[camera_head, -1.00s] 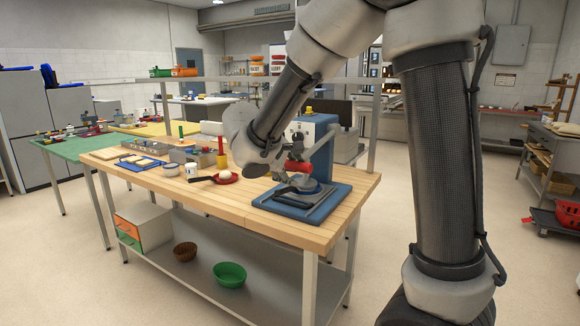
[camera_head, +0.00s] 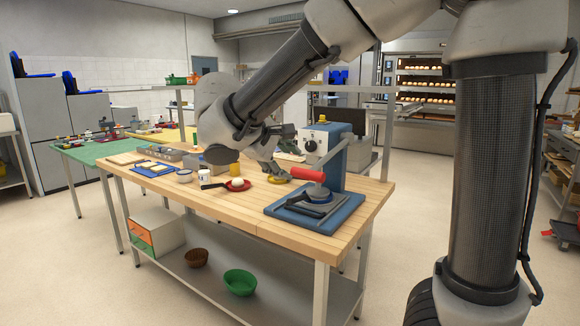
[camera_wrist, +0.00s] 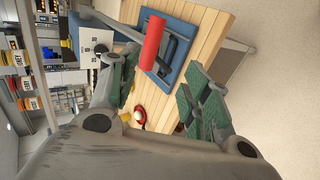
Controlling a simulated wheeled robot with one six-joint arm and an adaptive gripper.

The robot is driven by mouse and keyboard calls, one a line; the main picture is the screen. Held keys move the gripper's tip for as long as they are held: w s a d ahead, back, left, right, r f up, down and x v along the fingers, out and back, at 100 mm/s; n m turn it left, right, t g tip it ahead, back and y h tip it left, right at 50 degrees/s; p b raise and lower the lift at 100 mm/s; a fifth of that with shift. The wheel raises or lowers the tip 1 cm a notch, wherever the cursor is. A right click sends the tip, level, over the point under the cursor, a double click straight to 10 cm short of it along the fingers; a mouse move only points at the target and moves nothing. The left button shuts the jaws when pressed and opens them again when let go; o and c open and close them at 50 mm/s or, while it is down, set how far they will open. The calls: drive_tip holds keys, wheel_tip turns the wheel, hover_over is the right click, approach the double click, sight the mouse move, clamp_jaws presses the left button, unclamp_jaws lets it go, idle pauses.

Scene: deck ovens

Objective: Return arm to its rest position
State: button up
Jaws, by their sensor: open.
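My arm reaches over the wooden workbench (camera_head: 300,222) from the upper right. My gripper (camera_head: 281,150) is in the air above the bench, to the left of the blue press (camera_head: 333,200) and behind its red handle. In the wrist view my gripper (camera_wrist: 160,92) has its two green-padded fingers wide apart with nothing held between them. The press's red handle (camera_wrist: 152,43) shows beyond the fingers there, apart from them.
A brown bowl (camera_head: 196,258) and a green bowl (camera_head: 240,282) sit on the lower shelf. Open floor lies right of the bench.

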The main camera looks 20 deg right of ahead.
idle(0.3)
drive_tip(key=s+d+f+g+y, duration=0.45)
drive_tip(key=s+f, duration=0.35)
drive_tip(key=s, duration=0.2)
drive_tip(key=s+d+r+m+t+y, duration=0.2)
drive_tip(key=s+d+m, duration=0.5)
drive_tip(key=s+d, duration=0.4)
drive_tip(key=shift+s+d+r+m+y, duration=0.2)
drive_tip(key=shift+s+d+m+y, duration=0.15)
drive_tip(key=shift+s+y, duration=0.55)
drive_tip(key=shift+c, duration=0.5)
